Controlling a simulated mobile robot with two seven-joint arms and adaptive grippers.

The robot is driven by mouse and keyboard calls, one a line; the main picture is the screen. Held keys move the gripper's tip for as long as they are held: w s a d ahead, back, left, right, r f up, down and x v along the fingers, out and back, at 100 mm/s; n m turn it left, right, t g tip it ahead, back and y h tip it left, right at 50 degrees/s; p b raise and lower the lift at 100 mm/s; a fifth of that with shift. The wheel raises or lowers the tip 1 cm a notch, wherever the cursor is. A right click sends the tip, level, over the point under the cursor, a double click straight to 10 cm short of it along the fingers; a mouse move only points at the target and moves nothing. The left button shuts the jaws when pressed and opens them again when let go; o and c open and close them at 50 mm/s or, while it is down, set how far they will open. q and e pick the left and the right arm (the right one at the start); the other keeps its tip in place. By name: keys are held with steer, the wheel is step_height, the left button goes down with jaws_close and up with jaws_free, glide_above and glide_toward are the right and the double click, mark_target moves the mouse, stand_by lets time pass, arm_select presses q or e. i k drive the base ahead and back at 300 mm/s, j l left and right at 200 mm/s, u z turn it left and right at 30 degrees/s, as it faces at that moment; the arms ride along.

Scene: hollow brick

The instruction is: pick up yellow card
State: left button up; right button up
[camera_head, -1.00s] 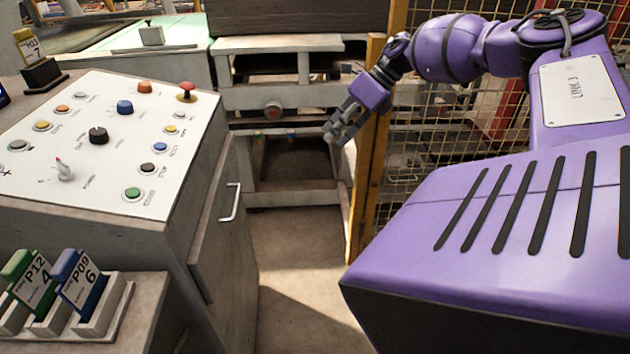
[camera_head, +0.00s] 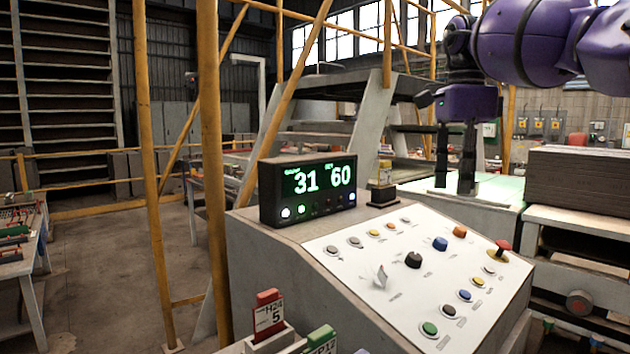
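The yellow card (camera_head: 385,173) stands upright in a small black holder (camera_head: 382,194) on the back of the control console, just right of the digital display. Its face carries small print that I cannot read. My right gripper (camera_head: 454,187) points down with its two dark fingers apart and nothing between them. In the picture it is to the right of the card and apart from it. How far it is from the card in depth is hard to tell. My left gripper is not in view.
The display (camera_head: 308,189) reads 31 and 60. The console panel (camera_head: 350,285) has several buttons and a red stop knob (camera_head: 503,247). A red card (camera_head: 268,314) and a green card (camera_head: 320,341) stand at the bottom. Yellow posts (camera_head: 211,170) rise on the left. Stacked bricks (camera_head: 580,190) are at right.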

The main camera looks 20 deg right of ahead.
mark_target(385, 172)
steer(key=l+u, duration=0.85)
steer(key=u, duration=0.2)
steer(key=k+l+u, duration=0.15)
steer(key=l, duration=0.2)
steer(key=k+l+u, duration=0.15)
steer(key=l, duration=0.15)
steer(key=k+l+u, duration=0.2)
steer(key=k+l, duration=0.1)
steer(key=l, duration=0.3)
steer(key=k+l, duration=0.15)
steer(key=l, duration=0.3)
steer(key=k+l, duration=0.1)
steer(key=l, duration=0.3)
steer(key=i+l, duration=0.1)
steer(key=l, duration=0.5)
